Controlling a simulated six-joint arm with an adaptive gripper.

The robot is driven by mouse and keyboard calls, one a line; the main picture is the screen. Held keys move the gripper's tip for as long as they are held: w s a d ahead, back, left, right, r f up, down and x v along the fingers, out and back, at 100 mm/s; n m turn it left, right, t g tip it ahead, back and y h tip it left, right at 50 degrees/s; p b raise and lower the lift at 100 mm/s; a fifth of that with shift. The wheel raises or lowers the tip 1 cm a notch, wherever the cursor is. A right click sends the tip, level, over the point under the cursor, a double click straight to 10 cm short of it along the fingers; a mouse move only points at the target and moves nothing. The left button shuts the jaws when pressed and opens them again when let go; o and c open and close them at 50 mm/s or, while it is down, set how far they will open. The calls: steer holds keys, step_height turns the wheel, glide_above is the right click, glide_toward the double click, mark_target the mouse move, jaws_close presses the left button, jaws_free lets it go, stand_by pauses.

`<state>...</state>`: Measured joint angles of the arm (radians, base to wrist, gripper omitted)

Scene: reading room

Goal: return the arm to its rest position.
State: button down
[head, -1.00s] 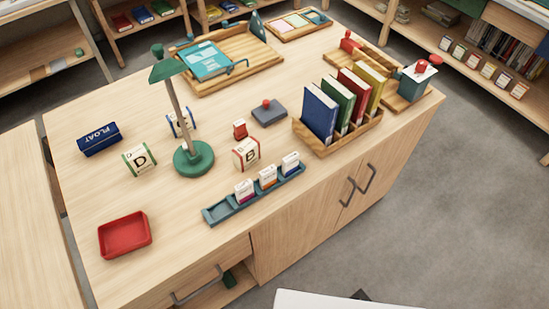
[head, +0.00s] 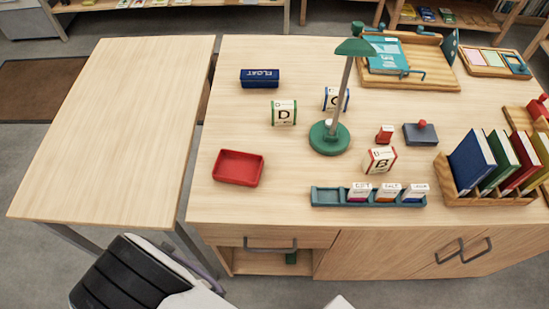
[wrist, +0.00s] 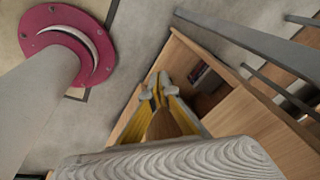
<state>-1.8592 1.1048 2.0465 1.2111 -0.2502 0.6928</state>
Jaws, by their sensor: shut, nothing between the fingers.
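My gripper (wrist: 157,88) shows in the wrist view, with its yellow-and-grey fingers closed together and nothing between them. It is apart from the wooden desk, whose front and open compartment (wrist: 207,82) lie beyond the fingers. In the head view I cannot make out the gripper's fingers. The desk top (head: 290,65) is clear of my arm in that view.
On the desk stand a green lamp (head: 330,138), red tray (head: 238,167), blue FLOAT box (head: 260,78), letter blocks (head: 284,112), a teal card rack (head: 335,197) and books (head: 472,162). A bare side table (head: 120,130) stands left. Grey floor (head: 40,265) is open at lower left.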

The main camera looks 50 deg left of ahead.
steer(key=w+r+n+g, duration=0.2)
steer(key=w+r+n, duration=0.15)
steer(key=r, duration=0.75)
steer(key=w+r+n+g, duration=0.25)
steer(key=w+r, duration=0.25)
steer(key=r, duration=0.5)
steer(key=w+d+r+n, duration=0.2)
steer(key=w+d+r, duration=0.4)
steer(key=w+r, duration=0.15)
steer(key=w+d+r+m+t, duration=0.2)
steer(key=w+d+r, duration=0.2)
steer(key=d+r, duration=0.3)
steer(key=w+d+r+m+t+h, duration=0.1)
steer(key=w+d+r+m+t, duration=0.2)
steer(key=d+r, duration=0.5)
steer(key=w+d+r+m+t, duration=0.2)
steer(key=w+d+r, duration=0.3)
steer(key=d, duration=1.6)
step_height(320, 180, up, 2)
steer(key=shift+w+d+r+t+h, duration=0.2)
steer(key=shift+w+r+t+h, duration=0.1)
steer(key=shift+t, duration=0.15)
